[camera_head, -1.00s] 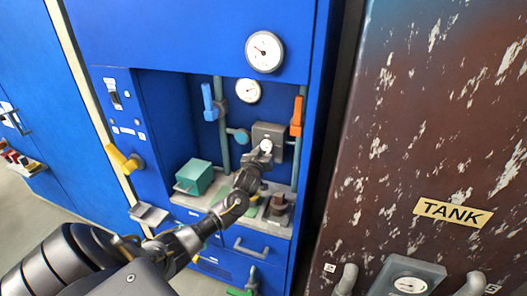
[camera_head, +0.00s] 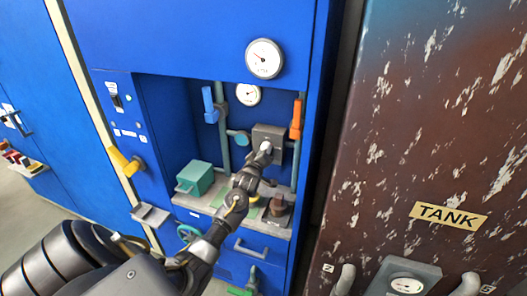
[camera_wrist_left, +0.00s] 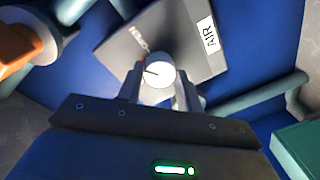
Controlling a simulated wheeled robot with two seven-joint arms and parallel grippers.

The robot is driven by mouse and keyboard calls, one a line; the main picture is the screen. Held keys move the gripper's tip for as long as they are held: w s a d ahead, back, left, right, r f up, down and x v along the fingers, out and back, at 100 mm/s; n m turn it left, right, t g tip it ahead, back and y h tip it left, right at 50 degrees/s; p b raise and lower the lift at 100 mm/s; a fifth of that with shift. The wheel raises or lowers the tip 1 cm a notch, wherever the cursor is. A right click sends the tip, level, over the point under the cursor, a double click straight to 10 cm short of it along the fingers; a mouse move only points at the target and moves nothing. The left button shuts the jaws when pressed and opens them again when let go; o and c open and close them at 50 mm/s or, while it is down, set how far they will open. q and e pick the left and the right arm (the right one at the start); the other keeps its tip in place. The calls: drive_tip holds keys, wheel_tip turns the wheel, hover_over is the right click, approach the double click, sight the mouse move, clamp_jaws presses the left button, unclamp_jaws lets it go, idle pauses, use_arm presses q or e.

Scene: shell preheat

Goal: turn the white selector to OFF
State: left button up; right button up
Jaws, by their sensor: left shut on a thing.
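The white selector (camera_wrist_left: 158,74) is a round knob with a dark pointer line, on a grey box (camera_wrist_left: 190,35) labelled AIR in the left wrist view. The pointer line points to the left in that view, near a red mark and lettering on the box that I cannot fully read. In the head view the grey box (camera_head: 268,133) is on the back of the blue cabinet's recess. My left gripper (camera_head: 264,150) reaches in from the lower left and is shut on the selector, with fingers (camera_wrist_left: 157,92) on both sides of it. My right gripper is not in view.
A blue lever (camera_head: 209,104) and an orange lever (camera_head: 296,119) stand left and right of the box. A teal box (camera_head: 195,178) sits on the ledge below. Gauges (camera_head: 264,58) are above. A rusty tank (camera_head: 430,120) stands to the right.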

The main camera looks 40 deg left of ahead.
use_arm(q)
drive_tip(key=shift+r+n+h+p, duration=0.1)
drive_tip(key=shift+n+h+p, duration=0.15)
drive_tip(key=shift+n+p, duration=1.6)
drive_tip(key=shift+r+n+h+p, duration=0.1)
drive_tip(key=shift+n+h+p, duration=0.2)
drive_tip(key=shift+n, duration=3.05)
drive_tip(key=shift+f, duration=0.1)
drive_tip(key=o, duration=1)
drive_tip(key=shift+a, duration=0.1)
drive_tip(key=shift+s, duration=0.1)
drive_tip(key=b+v, duration=0.1)
drive_tip(key=v, duration=0.9)
drive_tip(key=shift+s+d+b, duration=0.2)
drive_tip(key=shift+s+b, duration=0.1)
